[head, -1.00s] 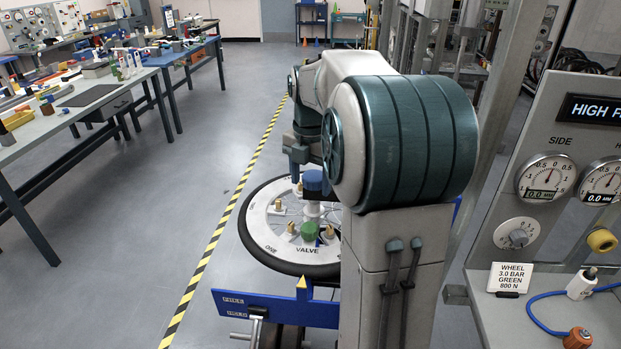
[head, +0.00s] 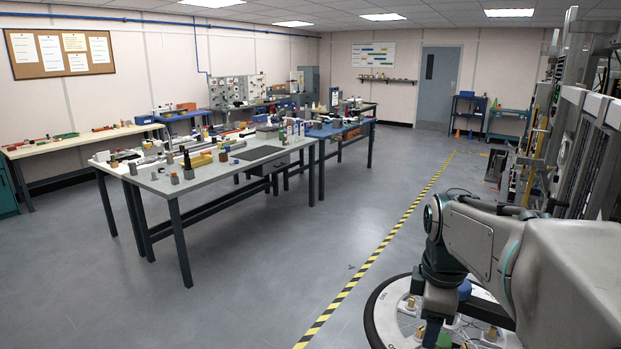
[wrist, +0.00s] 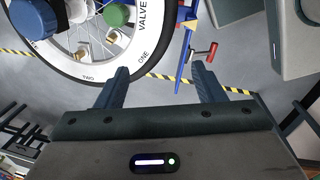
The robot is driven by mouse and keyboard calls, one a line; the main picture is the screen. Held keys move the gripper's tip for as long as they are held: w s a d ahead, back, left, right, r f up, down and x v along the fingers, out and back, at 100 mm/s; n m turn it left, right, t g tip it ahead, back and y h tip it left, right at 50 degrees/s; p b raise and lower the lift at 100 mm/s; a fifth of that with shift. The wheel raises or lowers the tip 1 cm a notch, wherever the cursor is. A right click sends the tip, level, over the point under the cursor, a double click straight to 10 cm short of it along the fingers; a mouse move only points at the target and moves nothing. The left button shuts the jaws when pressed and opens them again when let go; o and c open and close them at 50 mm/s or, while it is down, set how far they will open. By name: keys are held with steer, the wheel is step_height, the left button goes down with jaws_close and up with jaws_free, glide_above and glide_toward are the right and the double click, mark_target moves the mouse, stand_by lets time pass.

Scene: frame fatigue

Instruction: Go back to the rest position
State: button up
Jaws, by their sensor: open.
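My gripper (wrist: 162,88) shows in the wrist view with its two dark fingers wide apart and nothing between them. Beyond the fingers is grey floor with yellow-black tape. A wheel (wrist: 88,72) with a white printed rim face and black tyre lies at the upper left of the wrist view, apart from the fingers. A green cap (wrist: 117,15) and a blue knob (wrist: 36,17) are over it. In the head view the wheel (head: 378,318) is at the lower right, partly hidden by my arm. The gripper's fingers cannot be made out there.
A long workbench (head: 200,187) with several small parts stands left of centre. Striped tape (head: 385,236) runs along open floor between it and my arm. A blue bar (wrist: 185,52) with a red-handled crank (wrist: 205,52) is near the right finger. Tall racks (head: 590,130) stand at the right.

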steer(key=s+a+f+m+t, duration=0.1)
steer(key=s+a+f+m, duration=0.1)
steer(key=s+m, duration=0.3)
steer(key=s+a+f+m+t, duration=0.1)
steer(key=s+a+f+m, duration=0.1)
steer(key=s+a+m, duration=0.2)
steer(key=shift+s+f+m+y, duration=0.25)
steer(key=shift+s+m, duration=1)
steer(key=shift+m, duration=1.05)
